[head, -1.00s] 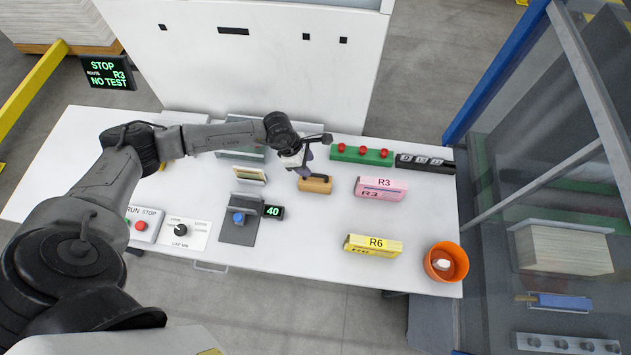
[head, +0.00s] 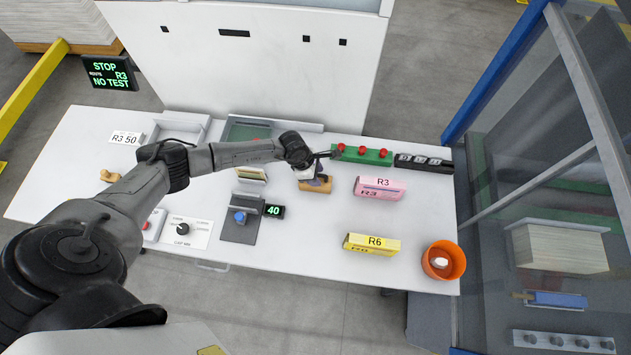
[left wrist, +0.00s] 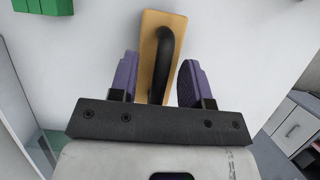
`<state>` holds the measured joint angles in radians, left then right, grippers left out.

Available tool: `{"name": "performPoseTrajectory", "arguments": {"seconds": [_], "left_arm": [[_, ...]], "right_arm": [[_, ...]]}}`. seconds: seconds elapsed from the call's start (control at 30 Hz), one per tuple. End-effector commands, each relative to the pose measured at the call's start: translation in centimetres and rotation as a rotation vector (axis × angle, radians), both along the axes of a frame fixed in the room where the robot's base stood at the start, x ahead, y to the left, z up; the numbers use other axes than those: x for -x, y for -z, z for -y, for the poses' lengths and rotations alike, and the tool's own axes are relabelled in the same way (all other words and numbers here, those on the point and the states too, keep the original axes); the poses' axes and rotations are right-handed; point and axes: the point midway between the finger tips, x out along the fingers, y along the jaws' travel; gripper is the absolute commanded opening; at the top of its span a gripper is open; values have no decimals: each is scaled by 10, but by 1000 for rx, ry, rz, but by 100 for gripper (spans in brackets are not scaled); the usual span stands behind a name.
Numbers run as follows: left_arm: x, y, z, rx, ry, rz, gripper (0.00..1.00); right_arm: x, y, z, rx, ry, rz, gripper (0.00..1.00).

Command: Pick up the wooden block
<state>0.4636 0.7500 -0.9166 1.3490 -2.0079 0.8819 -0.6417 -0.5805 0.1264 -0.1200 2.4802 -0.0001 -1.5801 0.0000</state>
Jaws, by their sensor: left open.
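The wooden block (head: 314,187) lies on the white table, in the middle of the head view. In the left wrist view the block (left wrist: 153,28) is a tan board with a black curved handle (left wrist: 165,50) on top. My left gripper (head: 318,181) is over the block in the head view. In the left wrist view its two purple fingers (left wrist: 157,80) are spread, one on each side of the block's near part and handle. I cannot tell whether they touch it. My right gripper is not in view.
A green block with red knobs (head: 362,154) and a black strip (head: 424,163) stand behind right. A pink R3 box (head: 379,188), a yellow R6 box (head: 373,245) and an orange bowl (head: 443,260) are to the right. A 40 display (head: 273,211) is front left.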

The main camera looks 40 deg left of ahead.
Motion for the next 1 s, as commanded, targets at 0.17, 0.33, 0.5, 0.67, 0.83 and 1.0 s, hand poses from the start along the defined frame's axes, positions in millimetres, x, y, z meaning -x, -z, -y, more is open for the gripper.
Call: {"name": "performPoseTrajectory", "arguments": {"seconds": [0.17,0.33,0.5,0.67,0.83,1.0], "left_arm": [[0,0,0,0,0,0,43],[0,0,0,0,0,0,27],[0,0,0,0,0,0,10],[0,0,0,0,0,0,0],[0,0,0,0,0,0,0],[-1,-1,0,0,0,1,0]], "right_arm": [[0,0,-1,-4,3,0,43],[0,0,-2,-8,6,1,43],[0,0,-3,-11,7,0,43],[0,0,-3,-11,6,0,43],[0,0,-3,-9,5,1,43],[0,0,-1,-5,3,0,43]]}}
